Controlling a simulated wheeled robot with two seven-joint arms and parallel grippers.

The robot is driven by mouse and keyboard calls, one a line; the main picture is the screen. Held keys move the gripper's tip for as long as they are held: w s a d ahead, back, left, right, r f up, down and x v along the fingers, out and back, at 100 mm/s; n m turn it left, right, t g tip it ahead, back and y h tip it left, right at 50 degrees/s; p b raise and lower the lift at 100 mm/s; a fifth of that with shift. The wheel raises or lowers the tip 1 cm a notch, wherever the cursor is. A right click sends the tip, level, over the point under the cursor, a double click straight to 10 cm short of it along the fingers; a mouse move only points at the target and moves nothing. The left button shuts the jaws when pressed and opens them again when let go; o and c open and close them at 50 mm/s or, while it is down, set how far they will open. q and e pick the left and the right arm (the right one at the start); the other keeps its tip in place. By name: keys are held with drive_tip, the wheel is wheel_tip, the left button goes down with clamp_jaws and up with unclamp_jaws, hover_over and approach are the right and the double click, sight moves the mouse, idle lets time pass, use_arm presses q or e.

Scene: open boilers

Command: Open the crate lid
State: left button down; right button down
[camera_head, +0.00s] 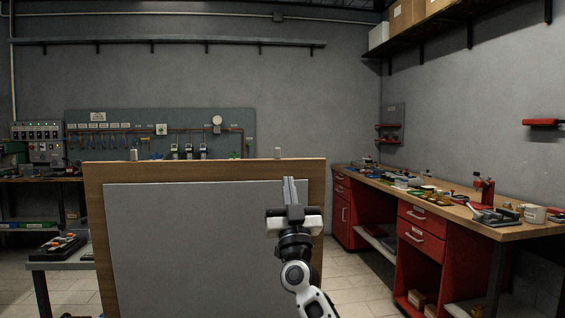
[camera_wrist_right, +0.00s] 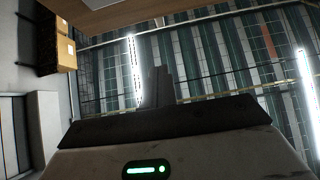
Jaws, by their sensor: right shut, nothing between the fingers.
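A large wood-edged panel with a grey inner face, which looks like the crate lid (camera_head: 190,245), stands upright in front of me in the head view. The crate body cannot be made out. My right gripper (camera_head: 289,180) points upward before the panel's right part, its fingertips near the top of the grey face. Its fingers are together with nothing between them. Whether it touches the panel is unclear. In the right wrist view the shut fingers (camera_wrist_right: 158,85) point at the ceiling, and a brown wooden surface (camera_wrist_right: 110,14) crosses the top. My left gripper is not in view.
A workbench with red drawers (camera_head: 421,236) and tools runs along the right wall. A small side table (camera_head: 61,261) is at left. A pegboard (camera_head: 160,130) hangs on the back wall. Tiled floor (camera_head: 347,285) is clear between panel and bench.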

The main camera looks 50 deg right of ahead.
sight(282, 162)
drive_tip(key=w+d+r, duration=0.2)
drive_tip(key=w, duration=0.1)
drive_tip(key=w+d+r, duration=0.2)
drive_tip(key=r, duration=0.1)
drive_tip(key=shift+w+d, duration=0.35)
drive_tip(key=shift+w, duration=0.05)
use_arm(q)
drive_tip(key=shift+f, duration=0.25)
use_arm(e)
drive_tip(key=shift+w+d, duration=0.4)
